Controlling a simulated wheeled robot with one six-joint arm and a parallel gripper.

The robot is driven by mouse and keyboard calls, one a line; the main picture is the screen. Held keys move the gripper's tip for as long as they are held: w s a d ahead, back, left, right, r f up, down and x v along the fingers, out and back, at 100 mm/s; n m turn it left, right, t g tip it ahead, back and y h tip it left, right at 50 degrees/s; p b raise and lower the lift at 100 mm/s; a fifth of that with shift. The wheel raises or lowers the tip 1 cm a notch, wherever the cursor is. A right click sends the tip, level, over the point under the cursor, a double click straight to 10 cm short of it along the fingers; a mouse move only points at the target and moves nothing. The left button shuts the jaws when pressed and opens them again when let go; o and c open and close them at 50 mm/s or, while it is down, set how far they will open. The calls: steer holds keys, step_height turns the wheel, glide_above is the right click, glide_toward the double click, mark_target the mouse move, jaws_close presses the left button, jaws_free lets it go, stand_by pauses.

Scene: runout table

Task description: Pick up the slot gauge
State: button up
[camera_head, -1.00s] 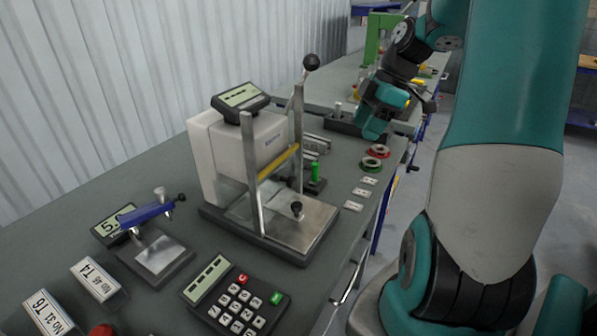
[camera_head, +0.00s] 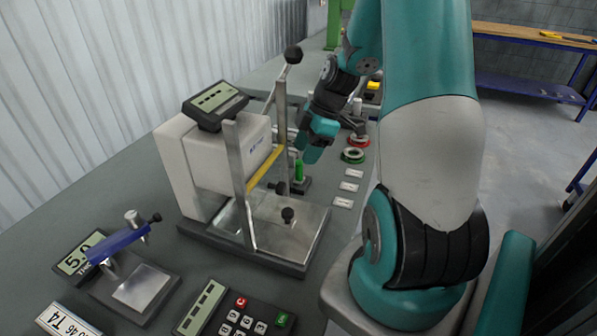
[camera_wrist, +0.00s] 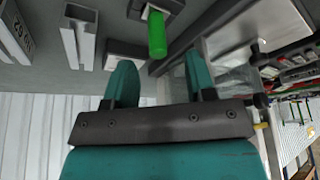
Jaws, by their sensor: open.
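The slot gauge seems to be the green-handled piece (camera_head: 299,170) standing in a small dark holder behind the weighing machine's posts. In the wrist view its green handle (camera_wrist: 157,36) shows at top centre, ahead of the gap between my fingers.
The white machine (camera_head: 205,158) with its metal posts and lever stands close on the left. Red (camera_head: 359,140) and green (camera_head: 352,155) rings and small labels lie right of the holder. Slotted metal profiles (camera_wrist: 79,38) stand beside the gauge. A keypad (camera_head: 235,314) is in front.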

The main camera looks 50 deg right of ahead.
mark_target(297, 179)
steer(key=p+x, duration=0.1)
steer(key=x, duration=0.5)
steer(key=shift+w+f, duration=0.15)
steer(key=shift+f, duration=0.1)
steer(key=shift+c, duration=0.2)
jaws_close()
